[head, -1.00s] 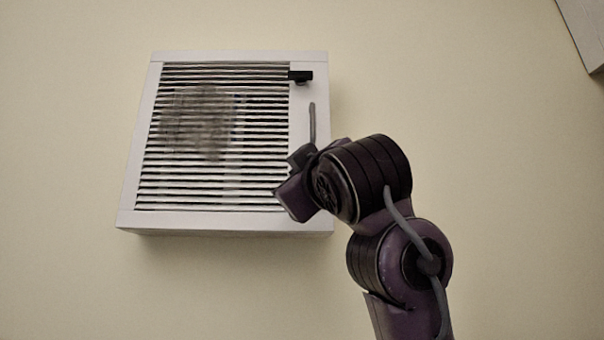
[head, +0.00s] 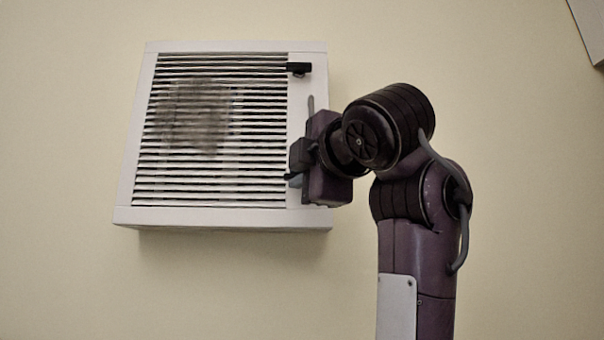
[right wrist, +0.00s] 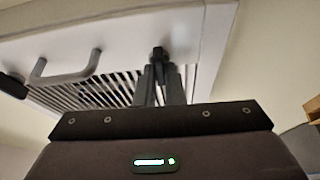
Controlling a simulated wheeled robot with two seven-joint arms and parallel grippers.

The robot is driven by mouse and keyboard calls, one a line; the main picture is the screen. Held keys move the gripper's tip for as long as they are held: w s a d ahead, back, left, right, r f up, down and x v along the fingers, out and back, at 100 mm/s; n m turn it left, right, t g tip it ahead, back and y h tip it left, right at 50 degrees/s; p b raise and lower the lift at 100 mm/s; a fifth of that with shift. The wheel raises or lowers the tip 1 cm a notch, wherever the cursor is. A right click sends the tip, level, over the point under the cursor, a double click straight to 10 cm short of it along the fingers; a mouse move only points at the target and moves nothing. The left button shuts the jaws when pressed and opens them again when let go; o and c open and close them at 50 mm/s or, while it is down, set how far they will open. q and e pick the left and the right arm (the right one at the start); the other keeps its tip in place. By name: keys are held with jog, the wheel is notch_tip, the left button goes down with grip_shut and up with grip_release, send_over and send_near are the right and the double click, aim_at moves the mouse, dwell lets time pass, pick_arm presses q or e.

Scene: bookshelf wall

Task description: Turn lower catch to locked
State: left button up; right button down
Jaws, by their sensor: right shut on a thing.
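A white wall cabinet (head: 222,216) has a slatted door (head: 250,150). The black upper catch (head: 299,69) lies horizontally at the door's upper right and also shows at the left edge of the right wrist view (right wrist: 12,86). The lower catch (right wrist: 158,53) is a small dark piece between my right fingertips (right wrist: 161,72) in the right wrist view. In the head view my right gripper (head: 298,160) covers most of it at the cabinet's lower right. My right gripper is shut on it. The catch's exact angle is hard to tell. My left gripper is not in view.
A grey bar handle (right wrist: 66,70) stands on the cabinet front between the two catches; its top shows in the head view (head: 311,104). A pale edge of another thing (head: 590,28) is at the top right. The wall around the cabinet is bare.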

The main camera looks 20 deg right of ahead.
jog(key=shift+f+n, duration=0.1)
jog(key=shift+n, duration=0.2)
dwell(0.4)
jog(key=c, duration=1.5)
grip_release()
jog(key=shift+a, duration=0.15)
jog(key=shift+s, duration=0.1)
jog(key=s+b, duration=0.1)
jog(key=s, duration=0.1)
jog(key=s+b, duration=0.1)
jog(key=s, duration=0.2)
jog(key=s+d+b, duration=0.1)
jog(key=s, duration=0.1)
jog(key=shift+s, duration=0.3)
